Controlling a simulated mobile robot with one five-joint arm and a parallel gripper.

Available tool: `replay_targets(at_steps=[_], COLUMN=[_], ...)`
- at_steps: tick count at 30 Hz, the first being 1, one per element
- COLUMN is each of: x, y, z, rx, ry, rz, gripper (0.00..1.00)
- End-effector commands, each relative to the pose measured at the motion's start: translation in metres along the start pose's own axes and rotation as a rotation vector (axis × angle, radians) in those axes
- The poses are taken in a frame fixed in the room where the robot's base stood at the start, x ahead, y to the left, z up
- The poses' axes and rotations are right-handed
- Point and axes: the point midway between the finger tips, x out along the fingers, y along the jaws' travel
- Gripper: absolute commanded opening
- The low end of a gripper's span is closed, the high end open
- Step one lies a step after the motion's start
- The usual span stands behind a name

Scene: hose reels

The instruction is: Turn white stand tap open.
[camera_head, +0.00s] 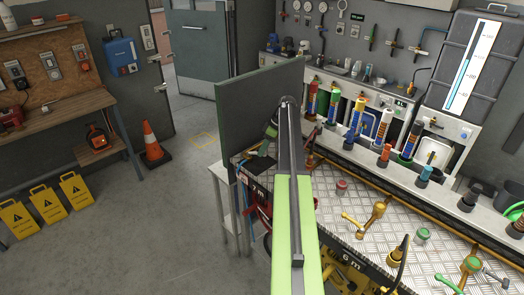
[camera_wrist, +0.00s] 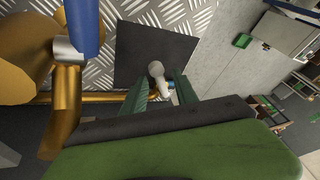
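In the wrist view, a small tap with a rounded white-grey knob (camera_wrist: 156,70) stands over a dark square plate (camera_wrist: 150,45). I take it for the white stand tap; its lower body is partly hidden. My gripper (camera_wrist: 161,82) is open, with one green finger to the left of the knob and one to the right. I cannot tell whether either finger touches it. In the head view my arm covers much of this spot, and I cannot make out the white tap there.
A brass tap with a blue handle (camera_wrist: 84,25) stands close left in the wrist view. In the head view, the chequer-plate bench top (camera_head: 350,196) carries several brass fittings. A dark green upright panel (camera_head: 250,110) stands behind my arm. Open floor (camera_head: 160,210) lies left.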

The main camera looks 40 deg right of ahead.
Motion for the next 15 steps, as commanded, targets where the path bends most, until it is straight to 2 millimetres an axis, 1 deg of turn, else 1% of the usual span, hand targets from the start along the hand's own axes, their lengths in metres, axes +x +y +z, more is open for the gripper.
replay_targets(at_steps=[5, 8, 15], x=[-0.028, -0.051, -0.113], y=[-0.002, -0.002, -0.002], z=[-0.003, -0.004, -0.004], rx=[0.0, 0.002, 0.002], ry=[0.0, 0.0, 0.0], rz=[0.0, 0.0, 0.001], gripper=[0.35, 0.35, 0.35])
